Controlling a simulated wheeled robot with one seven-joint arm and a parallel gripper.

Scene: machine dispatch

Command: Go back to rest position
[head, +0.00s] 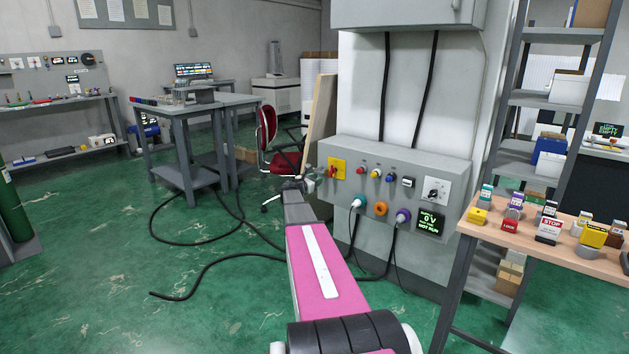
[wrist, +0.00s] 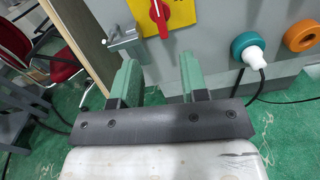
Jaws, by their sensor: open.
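My arm reaches out from the bottom of the head view toward the left end of the grey control panel (head: 398,158). My gripper (head: 292,184) is small there, and its fingers are hard to make out. In the wrist view my gripper (wrist: 160,68) has its two green fingers apart, with nothing between them. The red rotary switch on its yellow plate (wrist: 172,12) is just beyond the fingers, with its handle upright. A grey metal bracket (wrist: 127,43) is beside the switch, close beyond the left finger. I cannot tell whether they touch.
A workbench (head: 560,230) with tags and locks stands right. A red chair (head: 268,138) and a leaning board (head: 322,110) are left of the panel. Plugs with cables hang from the panel (head: 358,202). Black cables (head: 205,262) lie on the otherwise open green floor.

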